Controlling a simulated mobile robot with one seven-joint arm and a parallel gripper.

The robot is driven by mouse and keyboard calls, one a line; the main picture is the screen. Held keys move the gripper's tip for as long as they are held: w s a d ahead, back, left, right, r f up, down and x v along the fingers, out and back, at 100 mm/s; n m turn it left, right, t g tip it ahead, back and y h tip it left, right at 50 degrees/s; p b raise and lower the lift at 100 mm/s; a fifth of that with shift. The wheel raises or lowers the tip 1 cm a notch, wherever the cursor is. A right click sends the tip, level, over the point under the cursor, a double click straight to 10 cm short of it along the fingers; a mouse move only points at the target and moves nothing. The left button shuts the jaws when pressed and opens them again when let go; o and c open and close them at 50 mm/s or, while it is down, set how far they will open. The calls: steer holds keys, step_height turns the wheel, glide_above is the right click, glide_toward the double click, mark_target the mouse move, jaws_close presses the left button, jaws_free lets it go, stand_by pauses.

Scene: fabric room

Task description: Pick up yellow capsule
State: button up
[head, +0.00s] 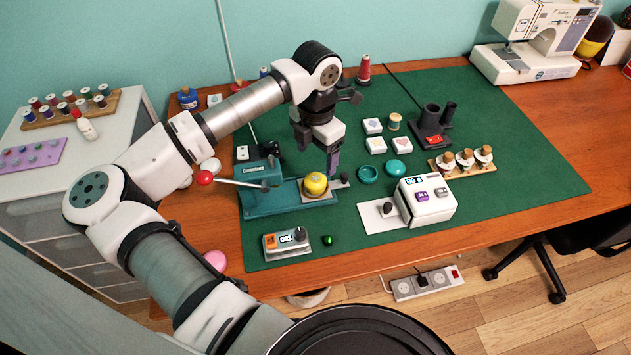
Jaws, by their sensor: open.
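The yellow capsule (315,184) is a small rounded yellow thing on the base of the teal press-like machine (270,198), left of the table's middle. My gripper (332,172) points down right beside the capsule, at its right and slightly behind it. Its jaws are open, but the gap between them is hard to make out from here. I cannot tell whether a finger touches the capsule. The capsule's visible side is not covered by the gripper.
A red-knobbed lever (205,178) juts left from the machine. A white device (427,201) stands to the right, with teal round pieces (397,170) behind it. A small box with a display (286,242) and a green piece (326,240) lie in front. The green mat (510,150) is clear at right.

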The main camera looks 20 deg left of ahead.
mark_target(314, 179)
steer(key=shift+f, duration=0.9)
steer(key=f, duration=0.1)
steer(key=f+p, duration=0.1)
steer(key=f, duration=0.1)
steer(key=f+p, duration=0.1)
steer(key=shift+s+f, duration=0.25)
steer(key=shift+s, duration=0.15)
steer(key=shift+f, duration=0.5)
steer(key=c, duration=1)
steer(key=shift+r, duration=0.1)
steer(key=shift+c, duration=0.2)
